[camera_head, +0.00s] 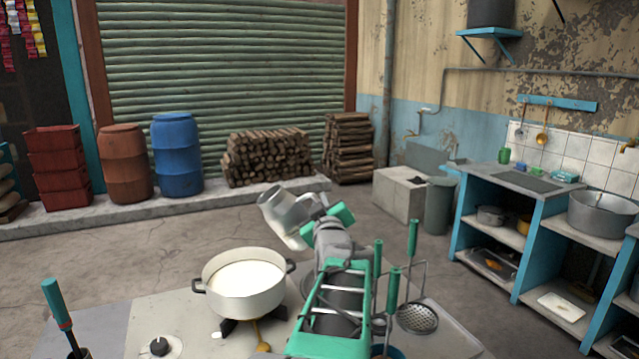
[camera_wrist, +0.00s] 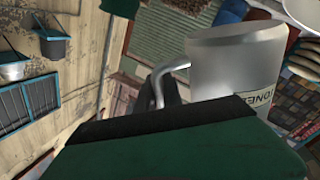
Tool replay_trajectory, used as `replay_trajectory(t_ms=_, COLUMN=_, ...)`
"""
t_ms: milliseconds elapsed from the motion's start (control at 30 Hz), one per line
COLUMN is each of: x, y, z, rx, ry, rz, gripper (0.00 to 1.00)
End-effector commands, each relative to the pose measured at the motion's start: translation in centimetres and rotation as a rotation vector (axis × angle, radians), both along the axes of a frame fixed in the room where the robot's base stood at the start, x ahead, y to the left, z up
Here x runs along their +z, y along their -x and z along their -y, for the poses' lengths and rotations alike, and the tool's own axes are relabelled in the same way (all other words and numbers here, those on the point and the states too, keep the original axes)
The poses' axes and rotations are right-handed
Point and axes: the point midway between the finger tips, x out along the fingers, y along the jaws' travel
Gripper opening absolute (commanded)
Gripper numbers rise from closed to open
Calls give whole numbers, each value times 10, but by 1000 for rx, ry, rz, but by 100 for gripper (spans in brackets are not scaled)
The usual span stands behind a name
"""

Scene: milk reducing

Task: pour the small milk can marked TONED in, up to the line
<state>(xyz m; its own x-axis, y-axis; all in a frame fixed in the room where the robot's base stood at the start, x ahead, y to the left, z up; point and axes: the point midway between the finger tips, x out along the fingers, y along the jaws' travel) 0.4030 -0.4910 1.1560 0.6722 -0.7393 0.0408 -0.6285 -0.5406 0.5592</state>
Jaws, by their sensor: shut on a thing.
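A small silver metal milk can (camera_head: 287,210) is in my gripper (camera_head: 318,207), tilted and held in the air above the pot's right side. In the wrist view the can (camera_wrist: 235,62) fills the upper right, with part of its dark lettering showing. The bent handle (camera_wrist: 172,72) runs to the dark jaws, which are shut on it. A cream pot (camera_head: 242,302) with two dark handles stands upright below and left of the can. White milk (camera_head: 246,275) lies in it. No stream is visible between can and pot. The line is not discernible.
The pot stands on a burner of the counter, with a black knob (camera_head: 158,345) in front. A skimmer (camera_head: 417,318) and green-handled utensils stand right of my arm. Open floor lies beyond.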

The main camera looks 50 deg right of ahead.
Motion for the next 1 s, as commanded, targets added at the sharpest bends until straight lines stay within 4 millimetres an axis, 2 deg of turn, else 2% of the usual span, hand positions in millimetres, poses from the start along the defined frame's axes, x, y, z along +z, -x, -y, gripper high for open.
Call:
replay_trajectory(t_ms=33, x=13, y=0, z=0, rx=1, ry=-31, rz=29, gripper=0)
replay_trajectory(t_ms=67, x=13, y=0, z=0, rx=0, ry=-50, rz=48, gripper=0)
replay_trajectory(t_ms=367, x=-1, y=-9, z=-8, rx=2, ry=-232, rz=235, gripper=0)
replay_trajectory(t_ms=400, x=-19, y=-12, z=-11, rx=4, ry=-261, rz=264, gripper=0)
replay_trajectory(t_ms=600, x=-48, y=-25, z=-24, rx=5, ry=-417, rz=426, gripper=0)
replay_trajectory(t_ms=700, x=-24, y=-24, z=-23, rx=3, ry=-415, rz=433, gripper=0)
replay_trajectory(t_ms=833, x=-13, y=-24, z=-23, rx=2, ry=-417, rz=429, gripper=0)
replay_trajectory(t_ms=1000, x=-10, y=-24, z=-23, rx=1, ry=-419, rz=428, gripper=0)
